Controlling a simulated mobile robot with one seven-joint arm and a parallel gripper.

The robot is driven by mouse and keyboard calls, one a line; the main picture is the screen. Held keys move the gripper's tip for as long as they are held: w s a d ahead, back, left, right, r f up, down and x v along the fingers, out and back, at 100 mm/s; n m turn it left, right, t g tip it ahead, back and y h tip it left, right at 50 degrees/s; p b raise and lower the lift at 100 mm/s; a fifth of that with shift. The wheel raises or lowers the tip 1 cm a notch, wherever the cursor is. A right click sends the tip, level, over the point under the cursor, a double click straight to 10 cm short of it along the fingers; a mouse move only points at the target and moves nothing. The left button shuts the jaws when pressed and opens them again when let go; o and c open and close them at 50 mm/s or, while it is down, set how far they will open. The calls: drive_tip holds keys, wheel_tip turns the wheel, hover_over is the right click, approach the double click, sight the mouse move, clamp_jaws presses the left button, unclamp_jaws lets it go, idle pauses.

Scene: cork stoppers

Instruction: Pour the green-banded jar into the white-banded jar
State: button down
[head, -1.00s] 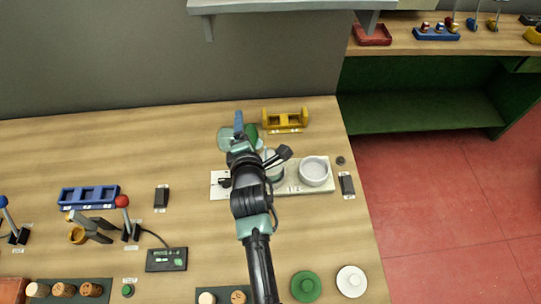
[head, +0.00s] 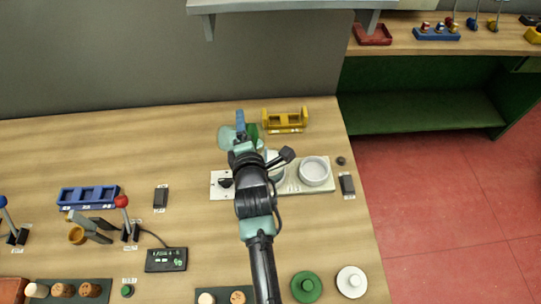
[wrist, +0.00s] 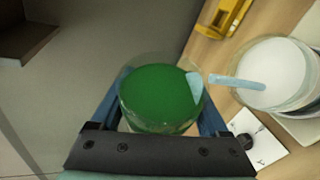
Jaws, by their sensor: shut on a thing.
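My gripper (wrist: 160,112) is shut on the green-banded jar (wrist: 160,68), a clear glass jar with a broad green face turned to the wrist camera. In the head view the jar's clear part (head: 226,138) shows left of my blue finger, and the jar looks tilted. The white-banded jar (wrist: 273,72) stands to the right in the wrist view, with a pale inside. A pale blue streak (wrist: 236,81) spans from the held jar to over its mouth, like pouring contents. In the head view my wrist partly hides the white-banded jar (head: 274,166).
A white bowl (head: 314,172) stands on the pale plate (head: 326,188) right of the jar. A yellow rack (head: 285,119) is behind. A green lid (head: 306,287) and a white lid (head: 351,281) lie at the front. The table's right edge is close.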

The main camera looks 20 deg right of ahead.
drive_tip(key=shift+s+d+f+m+t+b, duration=0.2)
drive_tip(key=shift+d+f+m+t+b, duration=0.25)
drive_tip(key=shift+b, duration=0.55)
idle(0.8)
drive_tip(key=shift+s+d+r+m+t+y+b, duration=0.1)
drive_tip(key=shift+r+m+t+y+b, duration=0.25)
drive_tip(key=shift+b, duration=0.7)
drive_tip(key=shift+d+r+m+y+b, duration=0.1)
drive_tip(key=shift+r+m+y+b, duration=0.3)
drive_tip(key=shift+b, duration=0.65)
